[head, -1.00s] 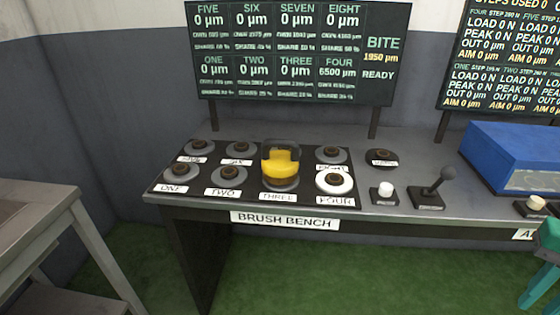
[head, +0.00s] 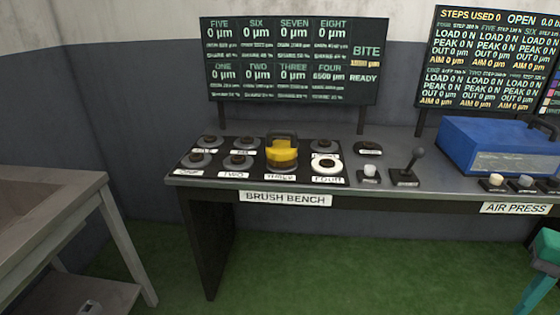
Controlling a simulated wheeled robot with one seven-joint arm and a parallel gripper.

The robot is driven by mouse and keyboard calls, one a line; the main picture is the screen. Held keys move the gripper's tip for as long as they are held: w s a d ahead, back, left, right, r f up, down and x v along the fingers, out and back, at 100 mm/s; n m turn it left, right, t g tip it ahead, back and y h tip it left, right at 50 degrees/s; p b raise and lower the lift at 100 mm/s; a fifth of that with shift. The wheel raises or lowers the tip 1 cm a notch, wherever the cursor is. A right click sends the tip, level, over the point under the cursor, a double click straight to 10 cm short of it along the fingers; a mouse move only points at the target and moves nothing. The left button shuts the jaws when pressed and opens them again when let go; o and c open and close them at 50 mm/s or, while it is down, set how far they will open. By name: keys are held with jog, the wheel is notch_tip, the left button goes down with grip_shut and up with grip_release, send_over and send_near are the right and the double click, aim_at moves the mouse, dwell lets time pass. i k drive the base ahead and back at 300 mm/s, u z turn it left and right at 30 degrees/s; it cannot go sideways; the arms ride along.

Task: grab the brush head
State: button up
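The brush head appears to be the yellow block (head: 283,151) with a dark arched handle on top, though I cannot be sure. It sits upright over the station labelled THREE, in the front row of the black station panel (head: 260,174) on the brush bench (head: 400,180). It covers most of that station. My gripper is not in view.
Round dark pads stand around the block; station FOUR (head: 326,164) has a white ring. A white button (head: 370,171) and a black lever (head: 407,168) are to the right, then a blue box (head: 495,143). A grey table (head: 50,210) stands left.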

aim_at(280, 153)
jog(key=u, duration=0.55)
jog(key=i, duration=1.25)
jog(key=z, duration=0.5)
